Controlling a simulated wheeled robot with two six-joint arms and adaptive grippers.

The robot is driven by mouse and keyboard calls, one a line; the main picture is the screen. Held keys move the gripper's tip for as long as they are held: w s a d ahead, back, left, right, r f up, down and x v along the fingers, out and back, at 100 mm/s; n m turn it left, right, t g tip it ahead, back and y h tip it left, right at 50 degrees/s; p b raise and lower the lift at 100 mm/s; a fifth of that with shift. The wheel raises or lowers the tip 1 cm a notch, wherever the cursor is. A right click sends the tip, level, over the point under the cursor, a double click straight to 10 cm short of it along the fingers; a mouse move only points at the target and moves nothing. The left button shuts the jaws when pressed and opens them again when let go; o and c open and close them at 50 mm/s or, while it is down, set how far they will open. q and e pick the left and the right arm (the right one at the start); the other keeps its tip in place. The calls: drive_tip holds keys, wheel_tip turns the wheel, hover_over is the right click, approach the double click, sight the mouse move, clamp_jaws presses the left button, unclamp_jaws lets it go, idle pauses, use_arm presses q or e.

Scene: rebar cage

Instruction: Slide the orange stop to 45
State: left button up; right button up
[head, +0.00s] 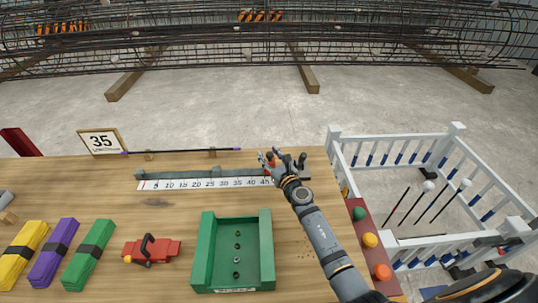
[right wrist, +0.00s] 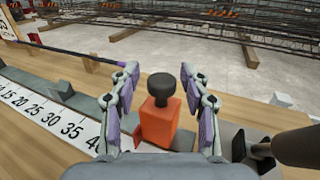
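The orange stop (right wrist: 158,128), a block with a black knob on top, sits on the grey rail behind the white number scale (head: 205,184). In the head view the stop (head: 270,165) is partly hidden by my right gripper and stands near the 45 mark. In the right wrist view it is beyond the 40, and the 45 is hidden. My right gripper (right wrist: 160,80) is open, its two fingers on either side of the stop with narrow gaps visible. It also shows in the head view (head: 271,156). My left gripper is not in view.
A sign reading 35 (head: 102,142) stands at the table's back left, near a thin dark bar (head: 190,151). A green tray (head: 203,255) lies in front of the scale. A red button panel (head: 362,232) is right of my arm. A dark lever-like part (head: 301,160) stands at the rail's right end.

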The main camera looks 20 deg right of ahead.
drive_tip(key=shift+s+d, duration=0.1)
drive_tip(key=shift+s, duration=0.15)
drive_tip(key=s, duration=0.7)
drive_tip(key=s+d, duration=0.1)
drive_tip(key=s, duration=0.3)
drive_tip(key=shift+s+d, duration=0.1)
drive_tip(key=shift+s, duration=0.1)
